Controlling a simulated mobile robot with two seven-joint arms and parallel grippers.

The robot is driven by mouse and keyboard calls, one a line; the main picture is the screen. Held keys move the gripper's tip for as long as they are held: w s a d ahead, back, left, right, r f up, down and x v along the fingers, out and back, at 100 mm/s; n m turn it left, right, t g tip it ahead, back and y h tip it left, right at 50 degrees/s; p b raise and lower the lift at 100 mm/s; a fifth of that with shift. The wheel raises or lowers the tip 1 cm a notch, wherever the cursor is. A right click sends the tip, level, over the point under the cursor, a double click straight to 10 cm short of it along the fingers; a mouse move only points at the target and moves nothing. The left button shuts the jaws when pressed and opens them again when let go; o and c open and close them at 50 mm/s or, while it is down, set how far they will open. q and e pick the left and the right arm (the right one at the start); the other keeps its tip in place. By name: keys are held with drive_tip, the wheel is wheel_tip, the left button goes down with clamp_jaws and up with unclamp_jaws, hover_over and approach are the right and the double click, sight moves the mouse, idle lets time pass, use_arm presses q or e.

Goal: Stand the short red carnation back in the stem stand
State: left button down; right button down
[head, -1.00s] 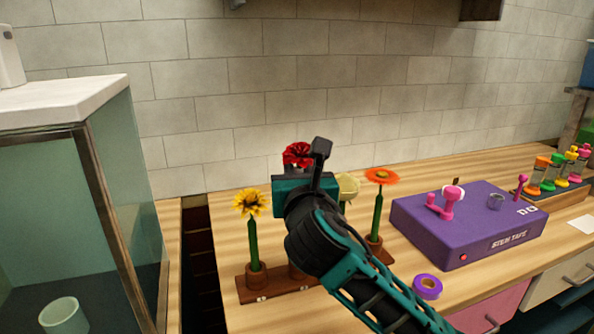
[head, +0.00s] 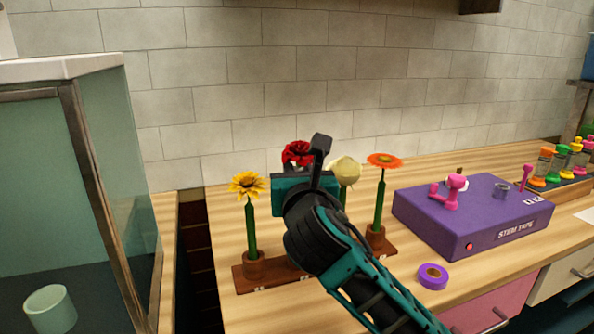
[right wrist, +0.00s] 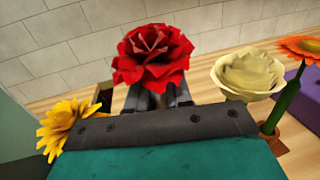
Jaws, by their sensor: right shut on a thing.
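The red carnation (head: 297,152) shows its bloom just above my right gripper (head: 308,172) in the head view. In the right wrist view the carnation (right wrist: 153,55) sits upright over the fingers of my right gripper (right wrist: 160,97), which is shut on it. Its stem is hidden behind the gripper. The brown stem stand (head: 287,271) is on the counter behind my right arm. It holds a yellow flower (head: 248,187) at the left, and an orange flower (head: 383,161) at the right. A cream flower (head: 345,171) is between them, its lower stem hidden. The stand's middle is covered by my arm. My left gripper is out of view.
A purple stem tape machine (head: 470,215) stands right of the stand, with a purple tape roll (head: 433,277) in front. Several coloured bottles (head: 562,160) are at the far right. A glass-sided cabinet (head: 120,170) with a pale cup (head: 50,309) is at the left.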

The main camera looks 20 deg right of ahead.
drive_tip(key=shift+f+p, duration=0.2)
drive_tip(key=shift+p, duration=0.25)
idle(0.3)
drive_tip(key=shift+f+p, duration=0.15)
drive_tip(key=shift+p, duration=0.9)
idle(0.4)
drive_tip(key=shift+f, duration=1)
idle(0.6)
drive_tip(key=shift+f+p, duration=0.45)
drive_tip(key=shift+f, duration=0.55)
idle(0.8)
drive_tip(key=shift+c, duration=2)
unclamp_jaws()
drive_tip(key=shift+s, duration=0.15)
